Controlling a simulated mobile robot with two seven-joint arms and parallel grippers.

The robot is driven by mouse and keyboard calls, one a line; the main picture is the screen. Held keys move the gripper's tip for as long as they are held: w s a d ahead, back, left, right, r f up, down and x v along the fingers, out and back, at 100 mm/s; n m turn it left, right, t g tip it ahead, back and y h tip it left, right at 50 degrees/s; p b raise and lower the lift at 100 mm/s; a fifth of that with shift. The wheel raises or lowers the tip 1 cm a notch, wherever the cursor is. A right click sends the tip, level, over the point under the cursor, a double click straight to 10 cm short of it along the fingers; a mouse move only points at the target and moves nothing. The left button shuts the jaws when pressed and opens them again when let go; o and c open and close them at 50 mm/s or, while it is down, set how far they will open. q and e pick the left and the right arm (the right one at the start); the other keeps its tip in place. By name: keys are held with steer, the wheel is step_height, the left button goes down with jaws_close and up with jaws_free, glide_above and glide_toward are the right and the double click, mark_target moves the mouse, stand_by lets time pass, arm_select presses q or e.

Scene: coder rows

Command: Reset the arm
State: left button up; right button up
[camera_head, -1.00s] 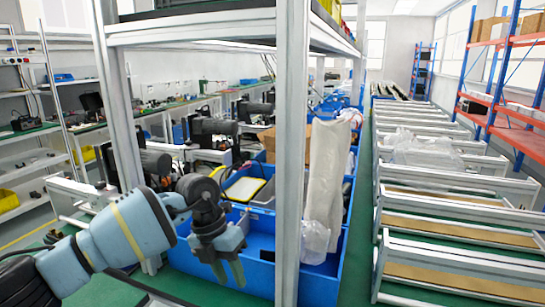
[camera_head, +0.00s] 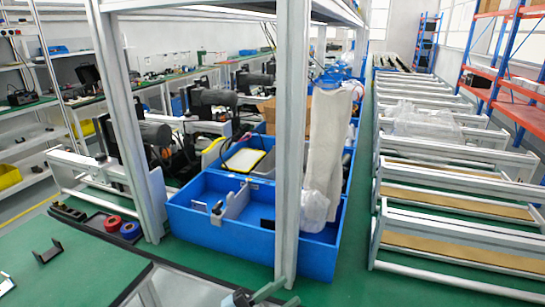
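The task names no object apart from the arm. Only a small grey-blue piece of my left gripper (camera_head: 243,298) shows at the bottom edge of the head view, close to the foot of the near metal post. Most of it is cut off by the frame, so I cannot tell whether its fingers are open or shut. I see nothing held in the part that shows. My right gripper is not in view.
A metal post (camera_head: 292,130) of the rack stands close in front. A blue crate (camera_head: 300,262) sits behind it. Metal frames (camera_head: 455,240) line the right.

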arm_select(q)
steer(key=s+a+f+n+t+y, duration=0.2)
steer(key=a+f+n+t+y, duration=0.4)
steer(key=a+f+n+y, duration=0.4)
steer(key=s+a+f+n+g+y, duration=0.3)
steer(key=s+a+f+n, duration=0.2)
steer(key=s+f, duration=0.4)
steer(key=s+a+f+n+g+y, duration=0.4)
steer(key=s+a+f, duration=0.3)
steer(key=s, duration=0.3)
steer(key=shift+s+a+f+n+y, duration=0.15)
steer(key=shift+s+f+n+y, duration=0.15)
steer(key=shift+f+n, duration=0.55)
